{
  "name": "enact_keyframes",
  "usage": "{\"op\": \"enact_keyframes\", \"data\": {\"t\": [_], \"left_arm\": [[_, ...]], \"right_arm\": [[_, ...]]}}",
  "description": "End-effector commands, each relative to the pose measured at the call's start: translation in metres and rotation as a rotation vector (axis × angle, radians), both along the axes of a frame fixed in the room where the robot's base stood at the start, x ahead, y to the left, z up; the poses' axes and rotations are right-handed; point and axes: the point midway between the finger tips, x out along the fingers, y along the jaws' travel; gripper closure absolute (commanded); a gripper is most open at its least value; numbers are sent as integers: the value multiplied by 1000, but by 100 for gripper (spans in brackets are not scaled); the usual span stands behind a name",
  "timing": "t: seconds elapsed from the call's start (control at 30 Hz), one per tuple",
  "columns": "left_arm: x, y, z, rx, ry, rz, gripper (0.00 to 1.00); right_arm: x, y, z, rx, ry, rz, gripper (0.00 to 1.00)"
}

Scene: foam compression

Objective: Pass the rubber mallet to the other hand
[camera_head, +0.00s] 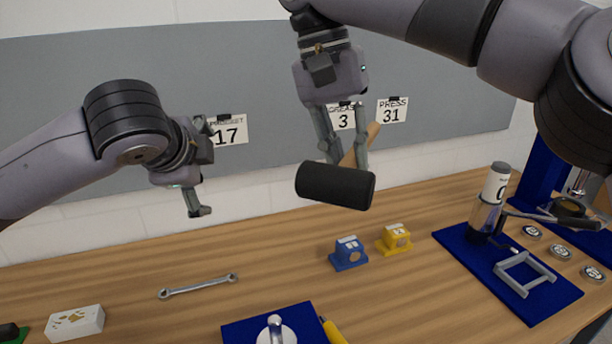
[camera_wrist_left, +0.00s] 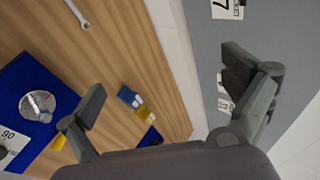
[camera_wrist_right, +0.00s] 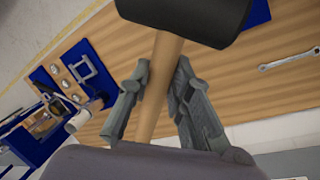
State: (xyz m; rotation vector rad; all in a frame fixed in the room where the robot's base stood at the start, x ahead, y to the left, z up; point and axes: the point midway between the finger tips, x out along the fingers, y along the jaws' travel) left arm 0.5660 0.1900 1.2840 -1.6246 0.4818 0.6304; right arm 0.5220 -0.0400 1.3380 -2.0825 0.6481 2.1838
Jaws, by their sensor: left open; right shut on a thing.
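The rubber mallet has a black cylindrical head (camera_head: 335,186) and a wooden handle (camera_head: 368,138). My right gripper (camera_head: 345,160) is shut on the handle and holds the mallet in the air above the table. In the right wrist view the handle (camera_wrist_right: 160,85) runs between the fingers, with the black head (camera_wrist_right: 190,12) beyond the fingertips. My left gripper (camera_head: 200,170) is open and empty, raised to the left of the mallet and apart from it. In the left wrist view its fingers (camera_wrist_left: 165,85) are spread wide with nothing between them, and the mallet does not show.
A wooden table (camera_head: 150,270) holds a wrench (camera_head: 198,286), a blue block (camera_head: 348,254), a yellow block (camera_head: 395,239) and a white box (camera_head: 75,323). A blue mat (camera_head: 545,300) with a bottle (camera_head: 488,205) lies at the right. A grey board (camera_head: 60,100) stands behind.

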Motion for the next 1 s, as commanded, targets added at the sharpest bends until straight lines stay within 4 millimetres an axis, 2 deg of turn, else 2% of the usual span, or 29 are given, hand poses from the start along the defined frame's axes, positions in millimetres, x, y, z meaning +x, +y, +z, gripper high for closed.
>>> {"op": "enact_keyframes", "data": {"t": [0.03,0.13,0.2,0.3,0.4,0.6,0.73,0.87,1.0], "left_arm": [[-21,-24,14,88,-14,-120,2],[-65,-61,32,308,-38,-361,2],[-94,-82,42,484,-71,-528,2],[-128,-107,56,727,-137,-736,2],[-152,-129,70,948,-220,-906,2],[-185,-163,92,1276,-375,-1119,2],[-195,-174,99,1392,-433,-1182,2],[-197,-180,100,1438,-456,-1207,2],[-185,-184,95,1441,-455,-1210,2]], "right_arm": [[0,0,1,1,-1,0,100],[0,0,1,1,-1,0,100],[0,0,1,1,-1,0,100],[0,0,1,1,-1,0,100],[0,0,1,1,-1,0,100],[0,0,1,1,-1,0,100],[0,0,1,1,-1,0,100],[0,0,1,1,-1,0,100],[0,0,1,1,-1,0,100]]}}
